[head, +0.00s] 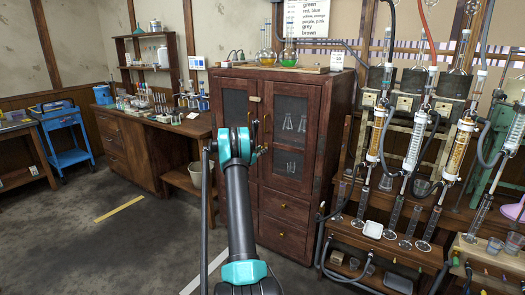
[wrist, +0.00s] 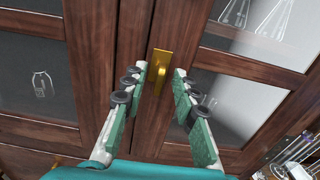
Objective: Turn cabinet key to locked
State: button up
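The wooden cabinet (head: 285,80) stands ahead of me with its two glazed doors closed. In the wrist view, a brass key plate with a key-like piece (wrist: 161,66) sits by the seam between the doors. Its exact turn angle is hard to read. My gripper (wrist: 161,72) is open, with one finger on each side of the brass piece in the picture. I see no contact, and cannot tell the remaining gap in depth. In the head view my gripper (head: 260,138) is in front of the doors, and my arm hides part of the left door.
Flasks (head: 288,55) stand on a tray on the cabinet top, and glassware shows behind the door panes. A rack of glass columns and hoses (head: 410,130) stands close on the right. A wooden workbench (head: 150,130) and a blue cart (head: 65,135) are left. Floor at left is clear.

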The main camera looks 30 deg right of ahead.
jog(key=shift+x, duration=0.85)
grip_shut()
